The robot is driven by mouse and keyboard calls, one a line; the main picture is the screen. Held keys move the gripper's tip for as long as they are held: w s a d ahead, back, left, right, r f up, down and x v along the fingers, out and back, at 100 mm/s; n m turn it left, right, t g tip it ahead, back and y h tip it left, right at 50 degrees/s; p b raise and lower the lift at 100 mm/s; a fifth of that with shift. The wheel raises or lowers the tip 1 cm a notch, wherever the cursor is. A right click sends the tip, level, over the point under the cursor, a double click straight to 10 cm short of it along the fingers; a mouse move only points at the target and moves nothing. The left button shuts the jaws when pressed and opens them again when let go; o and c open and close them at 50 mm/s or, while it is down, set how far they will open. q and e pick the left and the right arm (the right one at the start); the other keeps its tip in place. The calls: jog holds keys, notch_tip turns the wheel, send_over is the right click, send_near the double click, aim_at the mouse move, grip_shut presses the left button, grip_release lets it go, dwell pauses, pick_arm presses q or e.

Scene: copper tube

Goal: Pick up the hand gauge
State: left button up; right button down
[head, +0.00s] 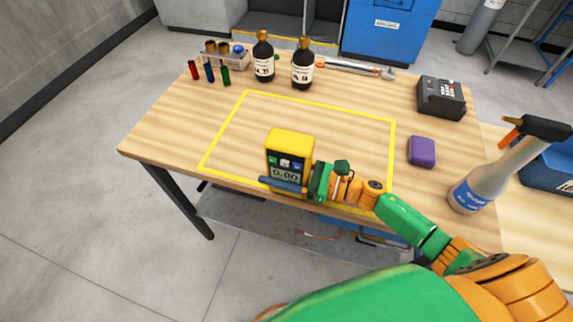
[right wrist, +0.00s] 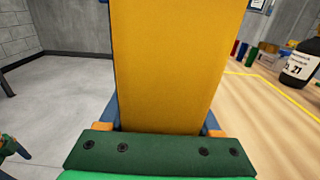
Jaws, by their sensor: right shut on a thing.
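The hand gauge (head: 290,147) is a yellow box with a grey face, coloured buttons and a display reading 0.00. My right gripper (head: 284,186) is shut on its lower part, with a blue finger across the front. The gauge is roughly upright over the table's near edge, by the yellow outline's front line. In the right wrist view the yellow gauge body (right wrist: 165,65) fills the middle between the fingers. Its underside is hidden, so I cannot tell whether it touches the table.
The wooden table (head: 165,130) has a mostly bare yellow-outlined area. A black device (head: 441,97), purple block (head: 422,151) and spray bottle (head: 490,180) are at the right.

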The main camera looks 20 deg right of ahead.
aim_at(269, 164)
jog(key=shift+r, duration=0.1)
jog(key=shift+r, duration=0.2)
jog(key=r, duration=0.3)
jog(key=shift+s+a+r, duration=0.2)
jog(key=shift+s+r, duration=0.05)
jog(key=s+r, duration=0.1)
jog(key=s+a+r+p, duration=0.1)
jog(key=r, duration=0.1)
jog(key=s+r, duration=0.1)
jog(key=shift+s+a+r+p, duration=0.15)
jog(key=shift+a+r+p, duration=0.15)
jog(key=shift+a, duration=0.1)
jog(key=s+a+r+p, duration=0.1)
jog(key=s+a+r, duration=0.3)
jog(key=s, duration=0.4)
jog(key=shift+s+a+r, duration=0.15)
jog(key=shift+a+r, duration=0.05)
jog(key=shift+a, duration=0.2)
